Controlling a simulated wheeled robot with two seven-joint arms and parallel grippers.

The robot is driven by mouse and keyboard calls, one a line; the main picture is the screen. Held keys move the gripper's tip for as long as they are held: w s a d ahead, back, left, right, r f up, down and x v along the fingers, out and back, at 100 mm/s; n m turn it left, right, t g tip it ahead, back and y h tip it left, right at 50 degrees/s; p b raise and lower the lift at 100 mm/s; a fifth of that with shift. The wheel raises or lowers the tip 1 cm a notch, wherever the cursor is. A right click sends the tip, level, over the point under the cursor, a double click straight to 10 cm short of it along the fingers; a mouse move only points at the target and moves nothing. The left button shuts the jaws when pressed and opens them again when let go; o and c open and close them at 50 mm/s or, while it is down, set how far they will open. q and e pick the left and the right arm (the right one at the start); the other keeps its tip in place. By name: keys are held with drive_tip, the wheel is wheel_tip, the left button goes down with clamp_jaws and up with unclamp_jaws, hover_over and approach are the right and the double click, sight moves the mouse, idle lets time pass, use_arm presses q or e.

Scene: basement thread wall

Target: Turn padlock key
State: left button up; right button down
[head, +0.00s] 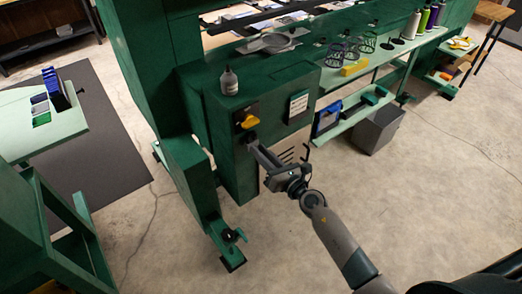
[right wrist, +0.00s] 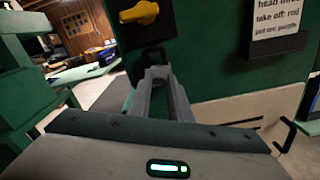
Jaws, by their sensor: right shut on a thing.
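A dark padlock (head: 251,136) hangs on the front of the green cabinet, just below a yellow rotary switch (head: 248,121). In the right wrist view the padlock (right wrist: 153,56) is a small dark shape under the yellow switch handle (right wrist: 139,12). My right gripper (head: 253,145) reaches the padlock from the front right. In the right wrist view its two grey fingers (right wrist: 157,73) come together at the padlock's underside. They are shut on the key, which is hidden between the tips. My left gripper is not in view.
A printed card (head: 298,104) in a dark holder is right of the switch. A shelf (head: 350,121) and a grey bin (head: 380,130) are farther right. A green bench (head: 62,125) stands left. The floor in front is clear.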

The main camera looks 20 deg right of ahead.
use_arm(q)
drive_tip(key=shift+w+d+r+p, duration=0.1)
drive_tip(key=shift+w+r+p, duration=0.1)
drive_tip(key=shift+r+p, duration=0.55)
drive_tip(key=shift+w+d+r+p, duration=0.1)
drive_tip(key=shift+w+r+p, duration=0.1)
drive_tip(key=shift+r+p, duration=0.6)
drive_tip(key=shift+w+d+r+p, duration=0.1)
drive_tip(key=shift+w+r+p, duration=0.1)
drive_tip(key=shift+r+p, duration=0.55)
use_arm(e)
drive_tip(key=shift+d+f+m, duration=0.1)
drive_tip(key=shift+m, duration=3.1)
drive_tip(key=shift+d+f+m, duration=0.1)
drive_tip(key=shift+m, duration=3.1)
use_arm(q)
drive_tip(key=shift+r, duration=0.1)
use_arm(e)
drive_tip(key=c, duration=1.6)
unclamp_jaws()
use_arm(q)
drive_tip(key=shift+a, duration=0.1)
